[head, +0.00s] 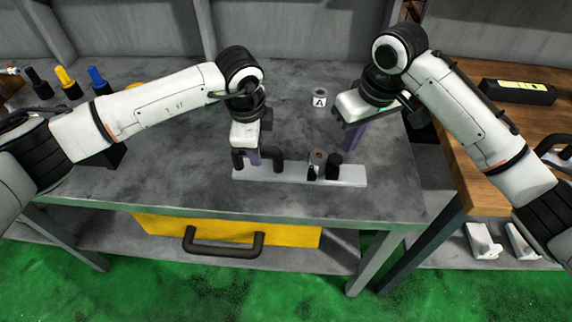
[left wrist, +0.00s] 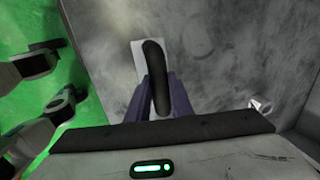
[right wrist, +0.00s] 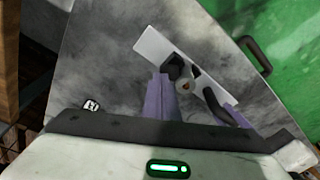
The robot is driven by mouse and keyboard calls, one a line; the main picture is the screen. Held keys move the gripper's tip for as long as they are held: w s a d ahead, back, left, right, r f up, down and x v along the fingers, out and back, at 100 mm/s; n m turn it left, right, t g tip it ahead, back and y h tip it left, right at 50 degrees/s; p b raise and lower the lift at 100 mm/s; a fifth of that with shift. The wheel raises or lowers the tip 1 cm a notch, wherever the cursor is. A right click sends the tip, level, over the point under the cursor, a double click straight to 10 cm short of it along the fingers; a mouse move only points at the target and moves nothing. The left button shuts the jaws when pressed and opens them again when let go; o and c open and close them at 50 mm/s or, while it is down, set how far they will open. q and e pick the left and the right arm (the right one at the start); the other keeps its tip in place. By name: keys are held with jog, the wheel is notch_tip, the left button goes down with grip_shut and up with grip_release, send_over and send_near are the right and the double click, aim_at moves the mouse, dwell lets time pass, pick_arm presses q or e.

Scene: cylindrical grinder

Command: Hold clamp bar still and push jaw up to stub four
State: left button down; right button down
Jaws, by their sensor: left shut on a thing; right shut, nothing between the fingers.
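The clamp bar (head: 270,175) is a long pale strip lying on the grey table, with a black arched handle (head: 272,158) at its left part. My left gripper (head: 247,160) is shut on this handle; the left wrist view shows the handle (left wrist: 155,80) between its purple fingers. Towards the right part of the bar stands a dark jaw assembly (head: 334,166) with a round grey knob (right wrist: 182,86) beside black pieces. I cannot tell the stubs apart. My right gripper (head: 350,138) is shut and empty, above and behind the bar's right part, apparently apart from the jaw.
A small white cylinder marked A (head: 319,98) stands behind the bar. Coloured bottles (head: 66,79) stand at the far left. A wooden bench (head: 460,130) with a black case (head: 517,92) is at right. The yellow drawer (head: 165,228) is below the front edge.

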pick_arm(q)
jog(key=shift+a, duration=0.15)
pick_arm(e)
jog(key=shift+w+v, duration=0.1)
jog(key=shift+v, duration=0.6)
jog(key=shift+w+v, duration=0.15)
jog(key=shift+v, duration=0.5)
jog(key=shift+d, duration=0.15)
pick_arm(q)
jog(key=c, duration=1.5)
grip_release()
jog(key=shift+r, duration=0.1)
jog(key=r, duration=0.4)
jog(key=s+r, duration=0.1)
jog(key=r, duration=0.2)
jog(key=s+r, duration=0.1)
jog(key=r, duration=0.3)
jog(key=shift+s+r, duration=0.15)
jog(key=shift+r, duration=0.2)
jog(key=shift+f, duration=0.1)
